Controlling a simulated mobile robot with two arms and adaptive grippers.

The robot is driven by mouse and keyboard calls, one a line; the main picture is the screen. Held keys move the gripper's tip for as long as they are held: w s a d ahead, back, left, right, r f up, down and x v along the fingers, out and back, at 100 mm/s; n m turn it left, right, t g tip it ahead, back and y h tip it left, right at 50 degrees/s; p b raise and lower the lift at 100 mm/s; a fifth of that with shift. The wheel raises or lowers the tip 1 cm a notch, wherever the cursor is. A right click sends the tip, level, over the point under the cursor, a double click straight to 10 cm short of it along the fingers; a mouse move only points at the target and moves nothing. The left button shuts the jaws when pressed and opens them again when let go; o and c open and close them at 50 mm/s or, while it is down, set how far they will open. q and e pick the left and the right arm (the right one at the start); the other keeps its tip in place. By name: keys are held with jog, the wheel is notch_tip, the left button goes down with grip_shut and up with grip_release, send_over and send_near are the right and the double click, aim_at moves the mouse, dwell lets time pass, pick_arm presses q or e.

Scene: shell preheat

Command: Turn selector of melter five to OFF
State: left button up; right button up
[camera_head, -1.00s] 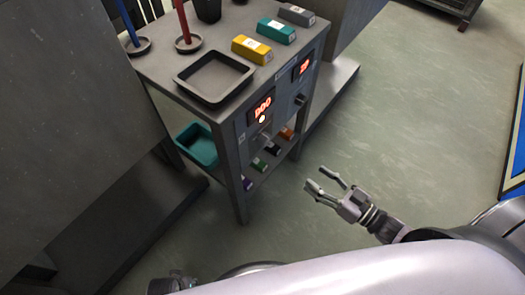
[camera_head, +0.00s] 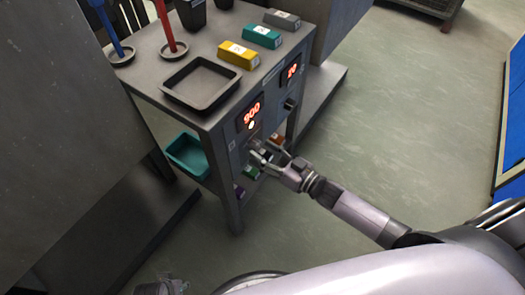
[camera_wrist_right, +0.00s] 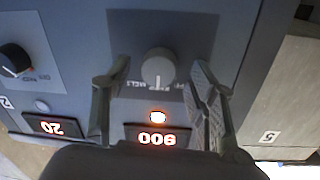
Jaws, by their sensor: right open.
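The melter selector is a round grey knob (camera_wrist_right: 158,68) below a lit 900 display (camera_head: 251,112), which is upside down in the right wrist view (camera_wrist_right: 150,138). A label reading 5 (camera_wrist_right: 269,137) is beside it. The knob's white mark points towards the display; small partly hidden lettering flanks it, "MELT" on one side. My right gripper (camera_head: 259,154) is at the panel, open, its fingers (camera_wrist_right: 160,85) on either side of the knob with visible gaps. Part of what may be my left gripper (camera_head: 160,286) shows at the bottom edge; its jaws are unclear.
A second, black knob (camera_wrist_right: 15,60) and a 20 display (camera_head: 291,70) are beside it on the same panel. The top holds a dark square tray (camera_head: 202,98) and yellow (camera_head: 239,54), teal (camera_head: 262,36) and grey (camera_head: 282,20) blocks. A teal bin (camera_head: 188,156) is below.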

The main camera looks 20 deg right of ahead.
jog(key=shift+w+a, duration=0.25)
jog(key=shift+w, duration=0.2)
jog(key=c, duration=1.2)
jog(key=shift+o, duration=0.2)
